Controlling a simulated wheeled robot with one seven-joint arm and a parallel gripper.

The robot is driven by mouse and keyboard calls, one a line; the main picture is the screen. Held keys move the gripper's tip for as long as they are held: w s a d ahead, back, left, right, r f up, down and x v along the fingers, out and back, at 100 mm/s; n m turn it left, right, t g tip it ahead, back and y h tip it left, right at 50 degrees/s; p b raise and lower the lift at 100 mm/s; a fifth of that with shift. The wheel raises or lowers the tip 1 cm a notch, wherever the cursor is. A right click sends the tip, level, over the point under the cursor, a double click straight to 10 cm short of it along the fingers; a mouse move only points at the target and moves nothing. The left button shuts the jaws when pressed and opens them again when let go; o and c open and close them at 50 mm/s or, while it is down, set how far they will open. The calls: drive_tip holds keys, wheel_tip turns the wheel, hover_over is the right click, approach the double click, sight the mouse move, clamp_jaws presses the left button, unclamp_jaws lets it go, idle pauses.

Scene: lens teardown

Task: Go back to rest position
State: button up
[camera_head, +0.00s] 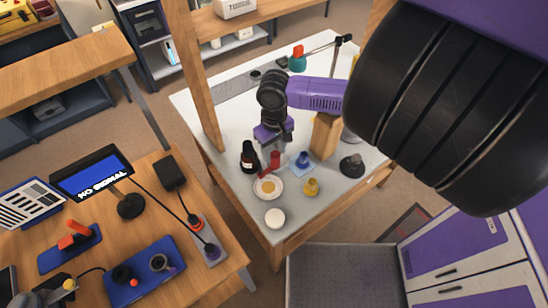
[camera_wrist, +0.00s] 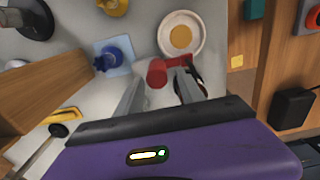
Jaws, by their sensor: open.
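My gripper (camera_head: 268,158) hangs over the white-topped table (camera_head: 225,110), fingers pointing down. In the wrist view the two fingers of my gripper (camera_wrist: 158,90) are apart. A red cylinder (camera_wrist: 157,72) shows just beyond and between the fingertips; it also shows in the head view (camera_head: 275,158). I cannot tell whether the fingers touch it. A white dish with a yellow-orange disc (camera_wrist: 181,36) lies close to it, also in the head view (camera_head: 267,187). A dark bottle (camera_head: 249,157) stands left of my gripper.
A blue piece (camera_head: 302,160), a yellow piece (camera_head: 311,186), a white round piece (camera_head: 275,217), a black knob (camera_head: 351,166) and a wooden block (camera_head: 325,136) crowd the tabletop. A wooden post (camera_head: 194,80) rises at its left edge. A wooden desk (camera_head: 150,210) with a screen (camera_head: 92,172) is at left.

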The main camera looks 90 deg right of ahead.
drive_tip(key=shift+r, duration=1.15)
